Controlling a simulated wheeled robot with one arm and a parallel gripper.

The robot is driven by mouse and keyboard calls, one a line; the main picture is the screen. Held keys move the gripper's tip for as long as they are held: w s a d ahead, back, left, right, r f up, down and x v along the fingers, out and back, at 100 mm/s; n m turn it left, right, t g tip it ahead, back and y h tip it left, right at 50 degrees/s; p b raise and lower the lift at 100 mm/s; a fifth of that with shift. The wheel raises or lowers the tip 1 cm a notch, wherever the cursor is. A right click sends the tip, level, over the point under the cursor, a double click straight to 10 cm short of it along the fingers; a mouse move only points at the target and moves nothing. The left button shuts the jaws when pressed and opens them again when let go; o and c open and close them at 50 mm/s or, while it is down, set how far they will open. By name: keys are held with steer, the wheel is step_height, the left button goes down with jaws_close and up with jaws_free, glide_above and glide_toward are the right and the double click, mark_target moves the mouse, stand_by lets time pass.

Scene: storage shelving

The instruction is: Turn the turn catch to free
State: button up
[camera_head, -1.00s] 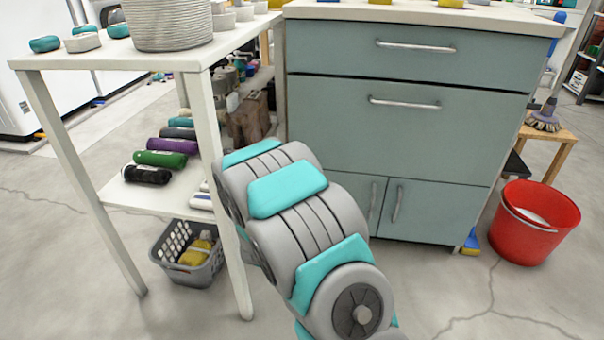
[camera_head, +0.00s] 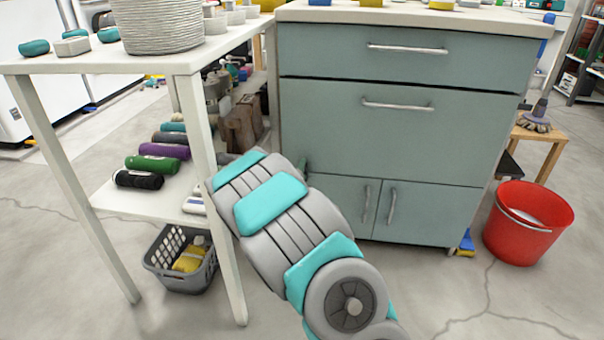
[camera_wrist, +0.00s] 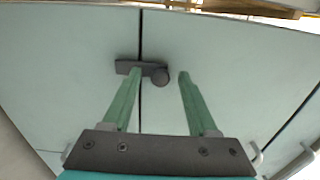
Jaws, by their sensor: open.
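The turn catch (camera_wrist: 124,66) is a small dark bar with a round knob at its right end. In the wrist view it lies across the dark seam between two pale grey-green panels. My gripper (camera_wrist: 159,75) is open, with two green fingers pointing at the panels. The left fingertip overlaps the bar in the picture, and the right fingertip is to the right of the knob. The knob shows between the fingertips; I cannot tell whether either finger touches it.
The grey-green cabinet (camera_head: 395,135) has bar handles on its drawers and doors. A white table (camera_head: 110,65) with a lower shelf of bottles stands left, close to my arm. A grey basket (camera_head: 180,278) sits beneath it. A red bucket (camera_head: 525,235) stands right on open floor.

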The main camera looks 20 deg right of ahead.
jaws_close()
steer(key=shift+n, duration=0.4)
stand_by(0.4)
steer(key=n+p, duration=0.6)
steer(key=n, duration=2.9)
steer(key=shift+p, duration=0.4)
